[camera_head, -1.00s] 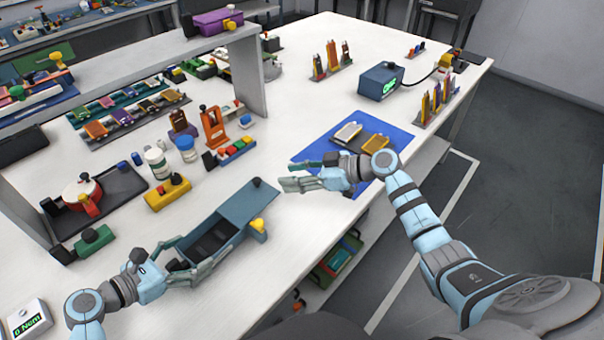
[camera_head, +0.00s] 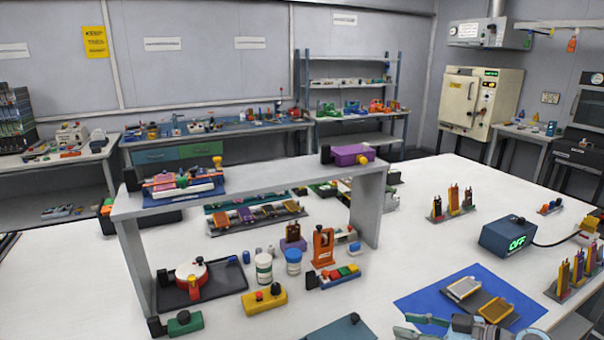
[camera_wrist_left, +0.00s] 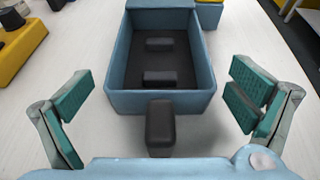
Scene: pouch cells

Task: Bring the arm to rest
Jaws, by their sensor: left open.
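My left gripper (camera_wrist_left: 160,92) shows in the left wrist view, open, its two green-padded fingers wide apart with nothing between the pads. Ahead of it on the white table is an open blue-grey box (camera_wrist_left: 190,103) with a dark floor and two dark blocks inside. A black handle (camera_wrist_left: 160,128) sticks out from the box's near side, between the fingers and apart from both. In the head view my left arm is out of frame. My right gripper (camera_head: 418,326) is at the bottom edge, partly cut off, fingers apart, near the blue mat (camera_head: 415,303).
A grey shelf (camera_head: 250,180) stands on the table at the left. A yellow block (camera_head: 265,301), white jars (camera_head: 264,268) and an orange stand (camera_head: 323,247) are near it. A blue box reading OFF (camera_head: 508,236) stands at the right. The table's middle (camera_head: 420,220) is mostly clear.

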